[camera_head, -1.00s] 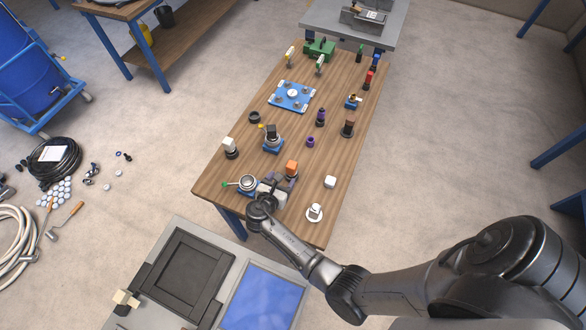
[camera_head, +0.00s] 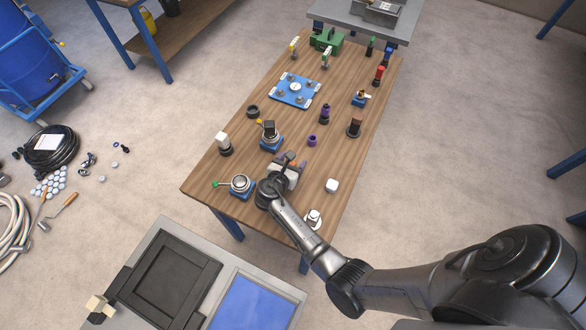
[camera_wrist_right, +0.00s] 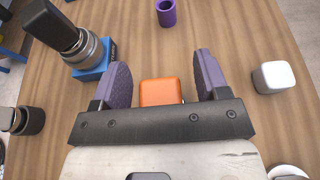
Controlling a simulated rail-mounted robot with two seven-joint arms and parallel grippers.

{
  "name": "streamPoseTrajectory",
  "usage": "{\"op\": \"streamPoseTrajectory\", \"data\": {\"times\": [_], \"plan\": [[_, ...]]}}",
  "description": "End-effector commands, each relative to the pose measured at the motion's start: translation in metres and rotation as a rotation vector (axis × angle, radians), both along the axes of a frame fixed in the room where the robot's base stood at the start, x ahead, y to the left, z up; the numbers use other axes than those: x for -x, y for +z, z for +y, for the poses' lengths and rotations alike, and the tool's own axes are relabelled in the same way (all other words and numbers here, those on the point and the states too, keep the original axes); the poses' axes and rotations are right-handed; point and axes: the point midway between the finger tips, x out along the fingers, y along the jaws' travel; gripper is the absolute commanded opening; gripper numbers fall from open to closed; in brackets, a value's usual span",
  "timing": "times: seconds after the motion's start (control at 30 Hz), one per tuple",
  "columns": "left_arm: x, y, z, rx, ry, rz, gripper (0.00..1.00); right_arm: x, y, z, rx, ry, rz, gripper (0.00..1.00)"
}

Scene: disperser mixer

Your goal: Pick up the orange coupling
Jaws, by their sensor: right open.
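The orange coupling (camera_wrist_right: 160,92) is a small rounded orange block in the right wrist view, between the two purple finger pads of my right gripper (camera_wrist_right: 161,82). The gripper is open, with a gap visible on each side of the coupling. Its lower part is hidden behind the gripper's dark crossbar. My left gripper is not in view.
A purple ring (camera_wrist_right: 166,12) lies beyond the gripper. A blue-based fixture with a dark block (camera_wrist_right: 72,40) stands close on the left, and a white cube (camera_wrist_right: 273,77) on the right. A green-handled blue fixture (camera_head: 241,186) sits near the table's front left.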

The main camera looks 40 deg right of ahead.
Motion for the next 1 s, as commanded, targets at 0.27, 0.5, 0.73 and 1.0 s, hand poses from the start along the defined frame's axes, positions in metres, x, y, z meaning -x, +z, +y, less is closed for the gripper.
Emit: {"op": "streamPoseTrajectory", "data": {"times": [0.27, 0.5, 0.73, 1.0], "plan": [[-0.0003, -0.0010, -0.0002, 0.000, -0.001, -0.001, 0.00, -0.0006, -0.0001, -0.0005, -0.001, 0.001, 0.000, 0.65], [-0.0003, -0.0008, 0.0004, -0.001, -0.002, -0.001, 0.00, -0.0005, -0.0002, -0.0005, 0.000, 0.001, 0.000, 0.42], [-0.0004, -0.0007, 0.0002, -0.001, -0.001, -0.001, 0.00, -0.0005, -0.0004, -0.0004, -0.001, 0.001, 0.000, 0.20], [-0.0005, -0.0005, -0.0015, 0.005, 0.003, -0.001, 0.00, -0.0006, -0.0001, -0.0003, 0.000, 0.002, -0.001, 0.08]]}}
